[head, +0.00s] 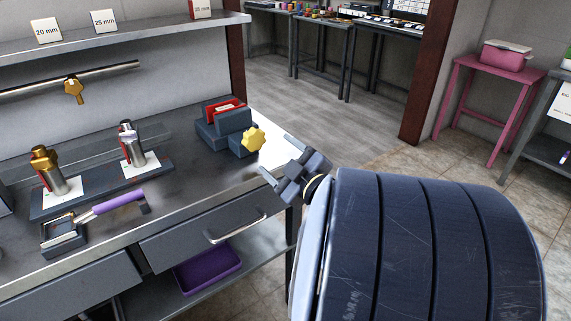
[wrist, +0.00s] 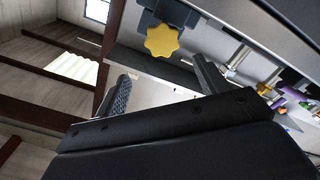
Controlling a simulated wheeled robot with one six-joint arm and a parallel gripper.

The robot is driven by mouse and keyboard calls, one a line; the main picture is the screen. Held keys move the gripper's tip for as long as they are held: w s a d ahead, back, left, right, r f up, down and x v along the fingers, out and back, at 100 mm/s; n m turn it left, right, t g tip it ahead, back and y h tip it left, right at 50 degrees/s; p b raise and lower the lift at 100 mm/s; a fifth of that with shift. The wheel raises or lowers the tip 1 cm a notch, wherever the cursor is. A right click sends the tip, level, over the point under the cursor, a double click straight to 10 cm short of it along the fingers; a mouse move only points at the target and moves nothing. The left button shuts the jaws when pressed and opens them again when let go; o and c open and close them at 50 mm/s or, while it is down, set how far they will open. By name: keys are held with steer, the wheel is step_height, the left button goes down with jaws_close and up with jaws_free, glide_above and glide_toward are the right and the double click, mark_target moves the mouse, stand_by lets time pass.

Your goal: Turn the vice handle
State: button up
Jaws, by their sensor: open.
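The vice (head: 222,124) is a blue-grey block with red jaws, standing near the right end of the metal workbench. Its handle (head: 254,139) is a yellow star-shaped knob on the side facing my gripper. My gripper (head: 277,160) is open and empty, just right of and slightly below the knob in the head view, apart from it. In the wrist view the yellow knob (wrist: 162,41) shows above the gap between the two fingers (wrist: 163,88), with part of the dark vice behind it. The red jaws are not clear in the wrist view.
The workbench (head: 190,175) also carries two metal fittings on white cards (head: 140,163) and a purple-handled tool (head: 108,205). A drawer handle (head: 235,228) juts from the front, above a purple tray (head: 207,270). A shelf (head: 130,33) runs above. Floor is free behind the bench's right end.

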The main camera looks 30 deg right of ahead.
steer(key=s+p, duration=0.1)
steer(key=s, duration=0.9)
steer(key=shift+s+d, duration=0.15)
steer(key=shift+f, duration=0.1)
